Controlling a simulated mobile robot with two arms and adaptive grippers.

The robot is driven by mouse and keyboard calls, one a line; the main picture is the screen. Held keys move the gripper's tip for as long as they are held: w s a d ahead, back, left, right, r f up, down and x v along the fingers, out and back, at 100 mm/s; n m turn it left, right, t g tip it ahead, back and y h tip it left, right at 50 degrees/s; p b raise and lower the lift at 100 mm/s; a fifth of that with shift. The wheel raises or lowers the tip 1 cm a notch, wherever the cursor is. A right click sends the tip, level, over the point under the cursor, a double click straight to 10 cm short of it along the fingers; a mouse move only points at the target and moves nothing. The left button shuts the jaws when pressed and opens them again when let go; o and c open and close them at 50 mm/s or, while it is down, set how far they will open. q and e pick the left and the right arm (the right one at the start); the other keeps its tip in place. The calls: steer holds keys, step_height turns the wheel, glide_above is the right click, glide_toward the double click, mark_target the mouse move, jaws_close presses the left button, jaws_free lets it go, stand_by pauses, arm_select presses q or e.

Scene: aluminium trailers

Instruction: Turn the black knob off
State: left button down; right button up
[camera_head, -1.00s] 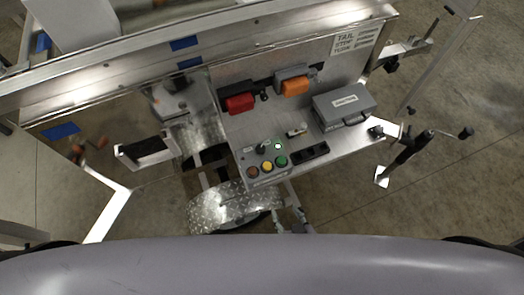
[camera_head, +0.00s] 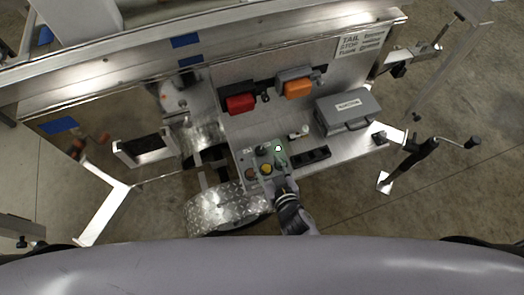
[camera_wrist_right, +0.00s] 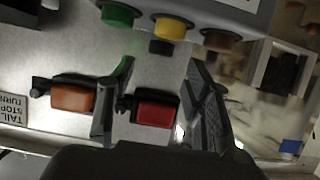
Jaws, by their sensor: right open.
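The grey control box (camera_head: 243,160) sits on the metal shelf, with the black knob (camera_head: 263,150) on it behind the yellow button (camera_head: 266,168). My right gripper (camera_head: 281,172) is over the right front of the box and covers the green button there. In the right wrist view, its open fingers (camera_wrist_right: 155,70) stand apart and empty. A small dark shape that looks like the black knob (camera_wrist_right: 160,47) shows beyond the fingertips, below the yellow button (camera_wrist_right: 171,28). I cannot tell the knob's setting. My left gripper is not in view.
Behind are a red lamp (camera_head: 240,103) and an orange lamp (camera_head: 298,88). A grey case (camera_head: 347,110) stands to the right. A diamond-plate fender (camera_head: 225,208) lies left of my gripper.

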mark_target(261, 151)
steer(key=x, duration=0.5)
steer(key=shift+w+a+f, duration=0.15)
steer(key=shift+w+a, duration=0.05)
steer(key=shift+w, duration=0.15)
steer(key=shift+c, duration=0.3)
jaws_close()
